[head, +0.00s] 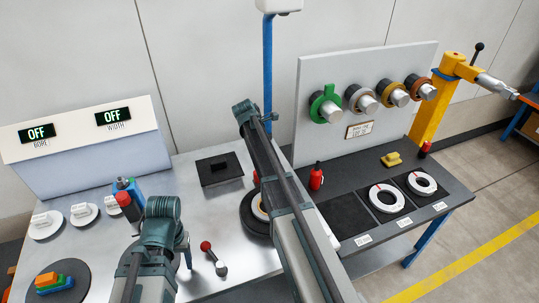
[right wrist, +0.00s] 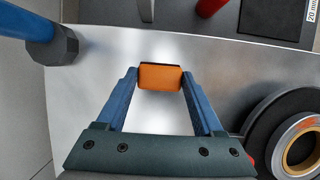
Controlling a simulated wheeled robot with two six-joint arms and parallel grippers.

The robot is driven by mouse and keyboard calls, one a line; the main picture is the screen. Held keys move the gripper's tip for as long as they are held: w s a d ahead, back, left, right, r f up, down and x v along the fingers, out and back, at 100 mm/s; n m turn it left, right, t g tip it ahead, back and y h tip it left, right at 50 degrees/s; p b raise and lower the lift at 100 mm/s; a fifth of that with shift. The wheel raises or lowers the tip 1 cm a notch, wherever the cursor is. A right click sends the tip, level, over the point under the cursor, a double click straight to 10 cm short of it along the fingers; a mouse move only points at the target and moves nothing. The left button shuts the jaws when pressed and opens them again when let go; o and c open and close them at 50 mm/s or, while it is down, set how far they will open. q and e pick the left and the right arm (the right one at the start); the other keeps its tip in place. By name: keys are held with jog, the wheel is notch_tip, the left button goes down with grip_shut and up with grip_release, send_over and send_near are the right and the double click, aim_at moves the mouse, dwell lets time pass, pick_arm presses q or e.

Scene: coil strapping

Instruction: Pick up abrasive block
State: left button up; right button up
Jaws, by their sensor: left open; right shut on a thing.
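The abrasive block (right wrist: 160,77) shows in the right wrist view as an orange block with a dark edge. My right gripper (right wrist: 160,74) is shut on it, with one blue finger on each side. Bright metal table surface shows around it; I cannot tell how high it is held. In the head view my right arm hides the block and the right fingertips. My left gripper (head: 183,250) is open at the lower left of the head view, mostly hidden by its own arm, above the metal bench and apart from the block.
A black round stand with a roll (right wrist: 300,150) is right of my right gripper; a blue post (right wrist: 25,25) is left. The head view shows a slotted black pad (head: 232,164), a red-knobbed lever (head: 207,247), a red bottle (head: 316,177) and white rings (head: 386,198).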

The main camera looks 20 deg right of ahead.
pick_arm(q)
notch_tip(320, 180, up, 10)
jog(key=p, duration=0.9)
jog(key=shift+p, duration=0.3)
pick_arm(e)
notch_tip(320, 180, up, 10)
pick_arm(q)
jog(key=shift+f, duration=0.1)
pick_arm(e)
jog(key=shift+f, duration=0.1)
